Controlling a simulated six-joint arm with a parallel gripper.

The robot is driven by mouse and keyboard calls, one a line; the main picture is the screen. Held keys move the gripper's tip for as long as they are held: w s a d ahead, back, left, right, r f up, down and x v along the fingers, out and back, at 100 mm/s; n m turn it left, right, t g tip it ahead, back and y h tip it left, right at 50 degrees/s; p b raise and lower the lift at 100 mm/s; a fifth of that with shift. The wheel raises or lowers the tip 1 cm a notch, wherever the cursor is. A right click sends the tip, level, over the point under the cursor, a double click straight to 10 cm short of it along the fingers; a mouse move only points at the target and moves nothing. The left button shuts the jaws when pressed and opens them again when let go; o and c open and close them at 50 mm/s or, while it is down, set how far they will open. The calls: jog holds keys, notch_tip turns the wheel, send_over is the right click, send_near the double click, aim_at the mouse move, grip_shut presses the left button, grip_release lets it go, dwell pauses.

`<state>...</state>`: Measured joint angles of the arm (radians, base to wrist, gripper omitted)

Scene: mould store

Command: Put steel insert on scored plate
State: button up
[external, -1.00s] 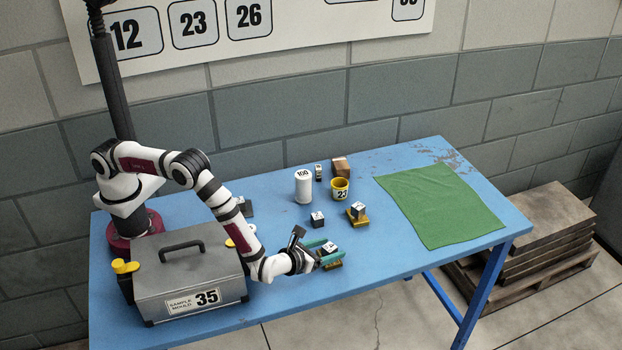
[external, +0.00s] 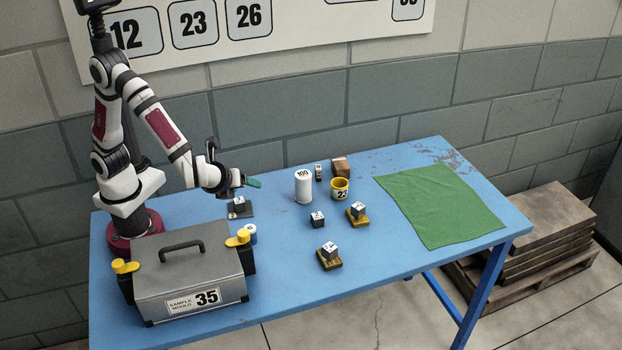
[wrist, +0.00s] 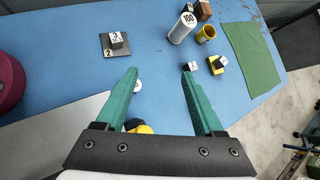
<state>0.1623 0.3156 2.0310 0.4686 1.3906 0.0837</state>
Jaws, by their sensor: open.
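A steel cube with a numbered white face (external: 330,249) sits on a grooved brass-coloured plate (external: 331,265) near the table's front edge. A second similar cube (external: 357,208) stands on another brass-coloured plate (external: 358,222) further back. A third cube (external: 317,218) stands on bare table. A dark plate marked 2 (wrist: 109,53) carries a cube marked 3 (wrist: 116,38). I cannot tell for certain which are the steel insert and the scored plate. My gripper (wrist: 160,71) is open and empty above the table, near the dark plate in the external view. The front cube is not visible in the wrist view.
A grey mould box marked 35 (external: 195,275) stands at front left. A white cylinder marked 100 (external: 303,188), a yellow cup (external: 340,189) and a brown block (external: 340,166) stand at the back. A green cloth (external: 440,205) covers the right side.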

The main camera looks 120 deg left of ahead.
jog(key=s+d+n+h, duration=0.3)
jog(key=s, duration=0.7)
jog(key=s+d+r+n+h, duration=0.1)
jog(key=s+d+n+h, duration=0.3)
jog(key=s, duration=0.6)
jog(key=shift+s+r+n, duration=0.15)
jog(key=shift+r+n, duration=0.05)
jog(key=shift+n, duration=0.1)
